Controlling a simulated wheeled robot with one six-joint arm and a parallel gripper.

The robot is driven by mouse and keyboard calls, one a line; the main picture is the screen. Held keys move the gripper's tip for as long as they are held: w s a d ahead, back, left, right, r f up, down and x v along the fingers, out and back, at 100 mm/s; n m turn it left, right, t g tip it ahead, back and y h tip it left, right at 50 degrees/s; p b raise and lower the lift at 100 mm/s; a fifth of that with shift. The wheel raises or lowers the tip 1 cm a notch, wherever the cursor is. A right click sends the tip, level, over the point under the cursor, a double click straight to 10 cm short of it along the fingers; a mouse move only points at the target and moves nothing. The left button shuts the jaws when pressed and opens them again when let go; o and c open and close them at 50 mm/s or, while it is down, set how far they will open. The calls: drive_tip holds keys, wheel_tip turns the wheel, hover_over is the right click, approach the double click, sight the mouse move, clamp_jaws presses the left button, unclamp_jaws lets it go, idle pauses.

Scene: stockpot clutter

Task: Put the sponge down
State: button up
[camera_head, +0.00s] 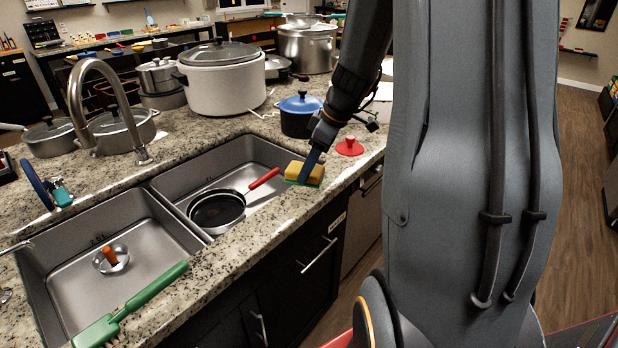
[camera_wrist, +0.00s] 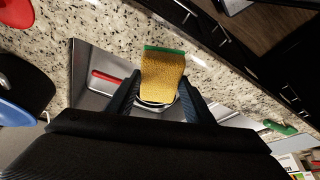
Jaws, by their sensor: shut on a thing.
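The sponge (camera_head: 308,173) is yellow with a green scouring side, which faces down in the head view. My gripper (camera_head: 306,172) is shut on it, at the right end of the sink near the front counter edge. In the wrist view the sponge (camera_wrist: 162,76) sits between the two dark fingers of my gripper (camera_wrist: 160,98). Its green edge points toward the granite strip. I cannot tell whether the sponge touches the counter or hangs just above it.
The right sink basin (camera_head: 255,160) holds a dark pan (camera_head: 217,209) with a red handle. The left basin (camera_head: 130,240) holds a small metal piece. A green brush (camera_head: 130,308) lies on the front edge. A blue-lidded pot (camera_head: 299,115) and red lid (camera_head: 349,147) stand nearby.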

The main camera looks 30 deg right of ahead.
sight(309, 179)
drive_tip(key=shift+f+p, duration=0.35)
drive_tip(key=shift+f, duration=1.8)
drive_tip(key=shift+f, duration=0.1)
drive_tip(key=o, duration=0.9)
